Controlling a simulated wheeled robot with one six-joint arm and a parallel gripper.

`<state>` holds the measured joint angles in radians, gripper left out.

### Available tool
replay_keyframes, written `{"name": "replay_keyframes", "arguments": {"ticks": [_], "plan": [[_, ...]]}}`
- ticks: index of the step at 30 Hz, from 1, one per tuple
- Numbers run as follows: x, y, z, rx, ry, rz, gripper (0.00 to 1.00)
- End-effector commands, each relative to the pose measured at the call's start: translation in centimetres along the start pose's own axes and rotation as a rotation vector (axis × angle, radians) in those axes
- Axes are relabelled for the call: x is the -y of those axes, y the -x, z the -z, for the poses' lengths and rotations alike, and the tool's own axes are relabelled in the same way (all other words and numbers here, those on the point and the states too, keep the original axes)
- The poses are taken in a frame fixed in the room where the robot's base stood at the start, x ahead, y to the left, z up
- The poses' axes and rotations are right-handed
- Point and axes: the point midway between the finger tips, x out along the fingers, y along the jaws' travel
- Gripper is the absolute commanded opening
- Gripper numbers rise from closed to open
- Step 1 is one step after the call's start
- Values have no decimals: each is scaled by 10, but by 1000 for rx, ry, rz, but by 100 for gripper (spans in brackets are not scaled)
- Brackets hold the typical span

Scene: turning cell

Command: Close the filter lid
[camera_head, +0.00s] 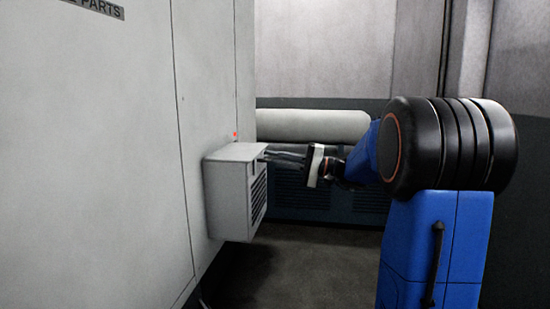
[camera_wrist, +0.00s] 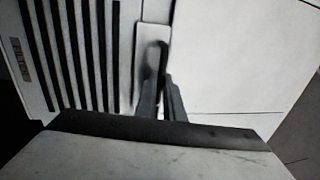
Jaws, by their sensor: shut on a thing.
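The filter lid (camera_head: 258,200) is the dark-slatted face of a grey box fixed to the pale cabinet side. In the wrist view the slatted lid (camera_wrist: 47,65) fills the left, with a small label near its edge. My gripper (camera_head: 266,156) reaches in from the right at the box's upper front edge. In the wrist view my gripper (camera_wrist: 161,62) is shut on a small light tab (camera_wrist: 145,60) beside the slats. The fingers partly hide the tab. Whether the lid sits fully flush with the box, I cannot tell.
The tall pale cabinet wall (camera_head: 100,170) fills the left. A thick light horizontal cylinder (camera_head: 312,125) and a dark louvred panel (camera_head: 300,200) stand behind my gripper. A small red light (camera_head: 235,134) shows above the box. The floor (camera_head: 300,265) below is clear.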

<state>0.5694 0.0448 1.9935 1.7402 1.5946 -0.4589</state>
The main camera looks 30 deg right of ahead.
Motion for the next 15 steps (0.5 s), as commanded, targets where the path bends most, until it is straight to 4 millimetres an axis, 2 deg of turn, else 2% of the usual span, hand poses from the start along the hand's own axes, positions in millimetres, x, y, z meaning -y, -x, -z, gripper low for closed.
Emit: {"name": "replay_keyframes", "arguments": {"ticks": [2,3,4,15], "plan": [[-7,-1,0,2,-10,-8,0],[-7,-1,0,2,-11,-9,11],[-7,0,0,2,-11,-9,16],[-4,0,0,1,-7,-6,16]]}}
